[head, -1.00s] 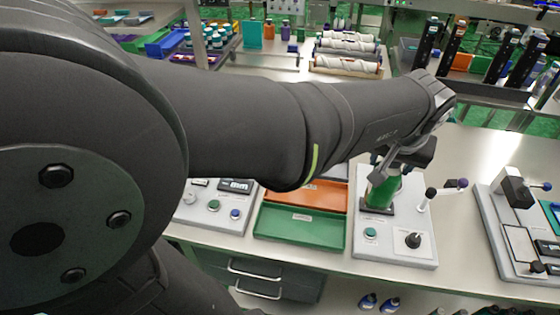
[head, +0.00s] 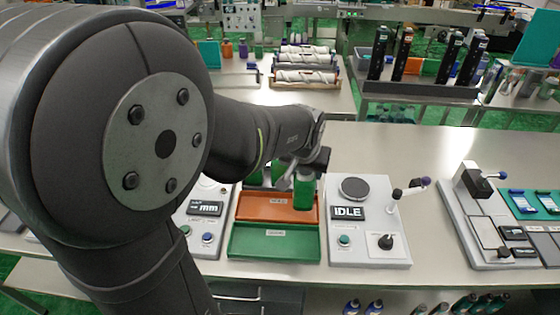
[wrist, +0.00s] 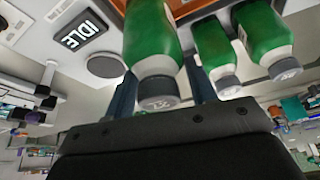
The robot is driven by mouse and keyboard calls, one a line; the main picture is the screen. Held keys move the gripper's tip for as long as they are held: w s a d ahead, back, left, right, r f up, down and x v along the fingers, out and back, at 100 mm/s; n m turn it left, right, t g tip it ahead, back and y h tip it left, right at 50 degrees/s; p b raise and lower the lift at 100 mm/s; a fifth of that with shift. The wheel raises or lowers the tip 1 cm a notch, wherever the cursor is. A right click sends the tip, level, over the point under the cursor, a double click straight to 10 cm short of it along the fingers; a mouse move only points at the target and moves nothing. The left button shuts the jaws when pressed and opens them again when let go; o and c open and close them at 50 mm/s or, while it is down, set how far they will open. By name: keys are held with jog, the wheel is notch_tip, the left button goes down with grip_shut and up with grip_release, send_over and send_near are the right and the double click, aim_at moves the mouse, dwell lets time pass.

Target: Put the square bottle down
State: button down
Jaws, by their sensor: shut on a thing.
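My gripper (head: 312,168) is shut on a green square bottle (head: 303,194) with a grey cap. It holds the bottle upright at the right end of the orange tray (head: 250,206); I cannot tell whether the base touches the tray. In the wrist view the held bottle (wrist: 152,40) sits between the two fingers (wrist: 160,90). Two more green bottles with grey caps, a nearer one (wrist: 213,50) and a farther one (wrist: 264,38), stand beside it. In the head view my arm partly hides these.
The applicator (head: 370,245) stands just right of the tray, its round plate (head: 354,188) empty and its display (head: 347,212) reading IDLE. An empty green tray (head: 275,241) lies in front. A panel with an mm display (head: 204,208) is at left.

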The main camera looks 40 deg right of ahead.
jog(key=shift+f, duration=1.7)
jog(key=c, duration=0.6)
grip_release()
jog(key=v, duration=1.2)
jog(key=shift+d, duration=0.1)
